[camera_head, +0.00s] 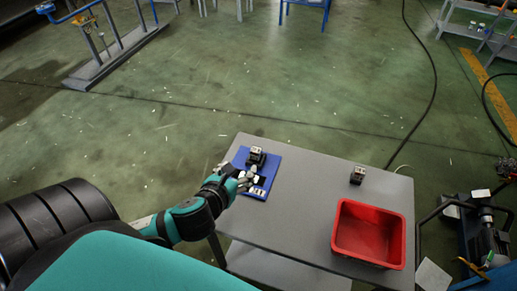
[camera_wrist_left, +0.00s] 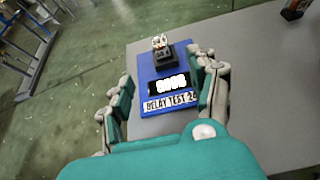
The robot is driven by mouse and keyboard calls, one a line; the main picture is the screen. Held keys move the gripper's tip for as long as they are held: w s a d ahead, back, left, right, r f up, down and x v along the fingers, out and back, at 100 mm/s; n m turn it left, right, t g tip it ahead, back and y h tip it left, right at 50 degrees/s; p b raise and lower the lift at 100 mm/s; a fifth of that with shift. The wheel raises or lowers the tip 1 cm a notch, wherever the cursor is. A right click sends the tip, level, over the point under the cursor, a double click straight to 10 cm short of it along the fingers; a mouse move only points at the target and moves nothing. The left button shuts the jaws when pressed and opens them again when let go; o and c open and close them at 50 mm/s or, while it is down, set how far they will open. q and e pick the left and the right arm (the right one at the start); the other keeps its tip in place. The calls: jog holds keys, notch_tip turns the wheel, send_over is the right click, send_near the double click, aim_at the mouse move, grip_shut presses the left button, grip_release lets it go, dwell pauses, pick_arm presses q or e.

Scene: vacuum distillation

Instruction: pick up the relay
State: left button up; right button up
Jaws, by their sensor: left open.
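A small dark relay with a light top (camera_head: 256,155) sits at the far end of a blue relay test board (camera_head: 266,177) on the grey table. In the left wrist view the relay (camera_wrist_left: 164,52) stands on the board (camera_wrist_left: 148,73), beyond a lit display and a label reading "RELAY TEST". A second similar dark block (camera_head: 357,175) stands apart on the table at the right; its edge shows in the wrist view (camera_wrist_left: 294,9). My left gripper (camera_head: 244,176) is open over the board's left part, its fingers on either side of the board. My right gripper is not in view.
A red bin (camera_head: 369,233) stands on the grey table (camera_head: 296,197) at the front right. The tabletop between board and bin is clear. A cable (camera_head: 424,112) runs across the floor behind the table, and a blue cart with equipment is at the right.

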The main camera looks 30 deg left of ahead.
pick_arm(q)
send_near(256, 151)
jog(key=shift+w+a+f, duration=0.2)
jog(key=shift+f, duration=0.25)
jog(key=x, duration=0.3)
jog(key=shift+w+a+f, duration=0.15)
jog(key=shift+w+f, duration=0.2)
jog(key=shift+w, duration=0.4)
jog(key=p+x, duration=0.1)
jog(key=x, duration=0.3)
jog(key=shift+w+a, duration=0.1)
jog(key=shift+w, duration=0.3)
jog(key=shift+w+f, duration=0.1)
jog(key=shift+w, duration=0.05)
jog(key=c, duration=0.8)
grip_shut()
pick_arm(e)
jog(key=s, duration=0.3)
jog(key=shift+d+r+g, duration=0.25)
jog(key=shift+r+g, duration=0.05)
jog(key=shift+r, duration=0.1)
